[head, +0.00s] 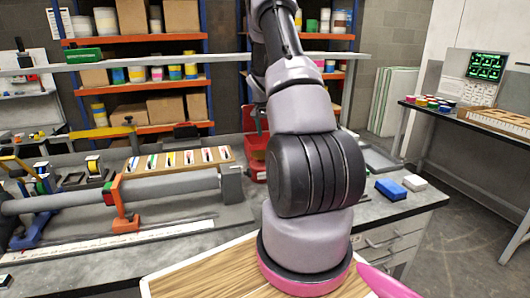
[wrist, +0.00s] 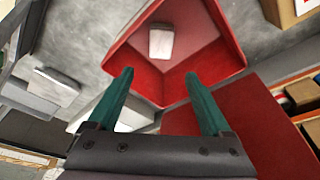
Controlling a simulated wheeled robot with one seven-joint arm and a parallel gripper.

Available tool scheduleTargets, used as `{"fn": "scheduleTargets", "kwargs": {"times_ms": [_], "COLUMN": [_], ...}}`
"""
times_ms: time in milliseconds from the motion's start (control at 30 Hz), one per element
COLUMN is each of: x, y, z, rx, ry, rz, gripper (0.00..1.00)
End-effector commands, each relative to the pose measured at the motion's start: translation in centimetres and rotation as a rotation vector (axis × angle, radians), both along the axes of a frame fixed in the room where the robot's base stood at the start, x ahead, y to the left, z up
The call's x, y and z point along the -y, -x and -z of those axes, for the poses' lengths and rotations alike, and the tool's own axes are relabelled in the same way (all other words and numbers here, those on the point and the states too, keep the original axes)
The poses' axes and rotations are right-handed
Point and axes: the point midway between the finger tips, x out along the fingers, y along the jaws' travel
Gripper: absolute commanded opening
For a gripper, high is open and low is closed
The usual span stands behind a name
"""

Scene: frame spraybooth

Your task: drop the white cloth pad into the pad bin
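A red open bin (wrist: 222,50) lies below and ahead of my gripper in the wrist view. A white pad (wrist: 161,41) rests inside it, on the bin floor. My gripper (wrist: 158,75) has two teal fingers spread wide apart, with nothing held between the tips. The fingertips are over the near side of the bin, apart from the pad. In the head view the red bin (head: 258,168) stands on the bench, partly hidden by my arm. The pad inside it cannot be made out there.
A wooden rack with cards (head: 180,159) and a long grey tube (head: 75,200) lie left of the bin. A blue block (head: 391,189) and a white block (head: 414,183) sit at the bench's right end. Shelves with cartons (head: 182,101) stand behind.

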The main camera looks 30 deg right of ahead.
Motion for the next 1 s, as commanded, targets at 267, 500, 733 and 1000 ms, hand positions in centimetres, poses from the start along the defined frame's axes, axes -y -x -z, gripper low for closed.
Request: {"fn": "scheduleTargets", "kwargs": {"times_ms": [267,500,733,1000], "x": [-0.4,-1.5,-2.4,-2.5], "y": [0.1,0.7,1.2,1.4], "z": [-1.7,-6.5,-9.7,-10.4], "rx": [0.003,0.004,0.001,0.0], "ry": [0.001,0.001,0.0,0.0], "rz": [0.0,-0.001,0.0,0.0], "gripper": [0.83,0.83,0.83,0.83]}}
